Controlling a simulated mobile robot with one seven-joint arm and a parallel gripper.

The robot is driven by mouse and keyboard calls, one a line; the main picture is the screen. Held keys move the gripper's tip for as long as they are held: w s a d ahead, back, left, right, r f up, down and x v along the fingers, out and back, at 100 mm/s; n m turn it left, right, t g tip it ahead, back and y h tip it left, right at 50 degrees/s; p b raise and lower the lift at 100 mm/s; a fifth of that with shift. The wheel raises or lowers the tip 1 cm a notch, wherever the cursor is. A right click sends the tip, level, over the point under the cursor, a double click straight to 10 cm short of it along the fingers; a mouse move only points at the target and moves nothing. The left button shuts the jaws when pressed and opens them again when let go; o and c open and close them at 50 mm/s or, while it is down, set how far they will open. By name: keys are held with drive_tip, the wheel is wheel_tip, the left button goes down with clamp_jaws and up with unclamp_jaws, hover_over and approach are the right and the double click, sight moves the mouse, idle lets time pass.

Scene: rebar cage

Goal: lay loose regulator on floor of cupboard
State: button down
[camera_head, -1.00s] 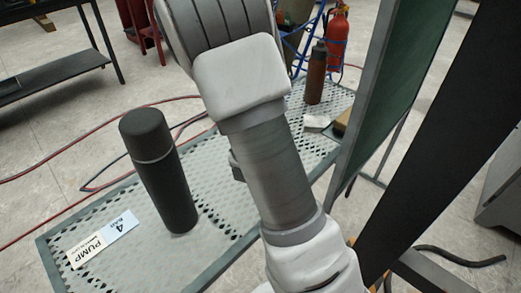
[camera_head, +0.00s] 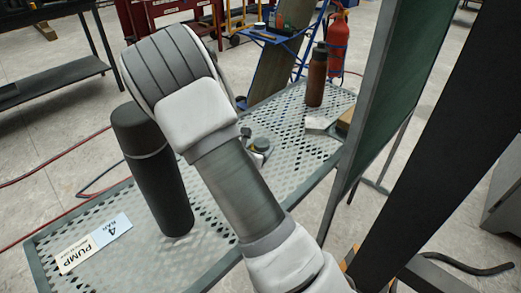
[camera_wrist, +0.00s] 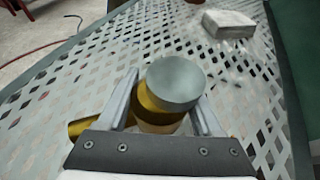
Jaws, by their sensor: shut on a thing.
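The regulator (camera_wrist: 173,84) has a round grey cap on a brass-yellow body. In the wrist view my gripper (camera_wrist: 168,98) has one finger on each side of it and is shut on it. A brass stub sticks out at the lower left. The regulator is over the perforated grey table; I cannot tell whether it touches the table. In the head view the regulator (camera_head: 260,145) shows in part beside my arm, which hides most of the gripper. I cannot make out the cupboard or its floor for certain.
The mesh table (camera_head: 205,215) bears a dark cylinder (camera_head: 155,170), PUMP label (camera_head: 75,254), blue label (camera_head: 110,230), brown bottle (camera_head: 316,78) and white block (camera_head: 318,123). A green panel (camera_head: 415,70) and black post (camera_head: 435,150) stand at the right. The mesh around the regulator is largely clear.

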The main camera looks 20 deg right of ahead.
drive_tip(key=shift+r, duration=0.1)
drive_tip(key=shift+c, duration=0.2)
unclamp_jaws()
